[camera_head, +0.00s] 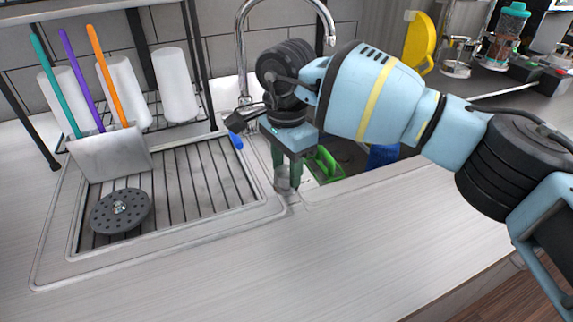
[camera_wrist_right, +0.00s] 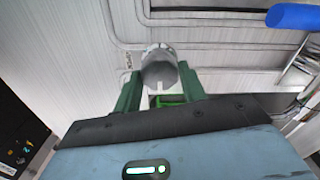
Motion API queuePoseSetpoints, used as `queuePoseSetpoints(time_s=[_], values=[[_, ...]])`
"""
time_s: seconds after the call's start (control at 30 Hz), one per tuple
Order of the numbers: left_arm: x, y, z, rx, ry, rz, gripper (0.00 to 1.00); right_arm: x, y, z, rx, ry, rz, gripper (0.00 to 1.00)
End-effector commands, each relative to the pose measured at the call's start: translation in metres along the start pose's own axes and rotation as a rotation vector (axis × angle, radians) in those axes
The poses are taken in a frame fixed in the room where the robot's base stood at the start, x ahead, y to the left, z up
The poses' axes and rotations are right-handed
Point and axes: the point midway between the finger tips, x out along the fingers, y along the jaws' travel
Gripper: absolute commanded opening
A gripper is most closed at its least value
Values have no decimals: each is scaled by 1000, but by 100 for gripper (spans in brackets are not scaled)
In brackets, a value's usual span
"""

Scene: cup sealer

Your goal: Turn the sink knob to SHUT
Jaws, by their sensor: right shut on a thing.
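The sink knob (camera_head: 283,178) is a small grey metal cylinder on the sink's front rim, just right of the drainboard. My right gripper (camera_head: 287,172) points down over it with its green fingers shut on the knob. In the right wrist view the grey knob (camera_wrist_right: 159,72) sits between the two green fingers (camera_wrist_right: 159,88). Faint marking shows on the rim beside the knob, too small to read. The curved metal faucet (camera_head: 241,50) rises behind my right arm, partly hidden by it. My left gripper is out of view.
The drainboard (camera_head: 205,175) at left holds a dark round strainer (camera_head: 121,209) and a utensil holder (camera_head: 110,157) with coloured handles. White cups (camera_head: 175,84) stand on a rack behind. A green item (camera_head: 325,165) and a blue item (camera_head: 382,156) are in the basin. The front counter (camera_head: 300,260) is clear.

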Motion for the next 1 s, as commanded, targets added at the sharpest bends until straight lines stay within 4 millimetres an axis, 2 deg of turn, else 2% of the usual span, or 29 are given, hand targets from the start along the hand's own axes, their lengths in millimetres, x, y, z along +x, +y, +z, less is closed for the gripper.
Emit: queuePoseSetpoints(time_s=[0.27,0.3,0.47,0.77,0.87,1.0], values=[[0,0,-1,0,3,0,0,0,0,0,-4,0,0,18],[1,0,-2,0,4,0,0,0,0,0,-4,0,0,42],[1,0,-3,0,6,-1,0,0,0,0,-3,0,0,63],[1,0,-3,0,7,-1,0,-2,0,0,-2,0,0,63],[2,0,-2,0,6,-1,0,-9,0,0,-2,0,-1,63],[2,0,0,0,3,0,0,-29,0,0,-2,1,-2,63]])
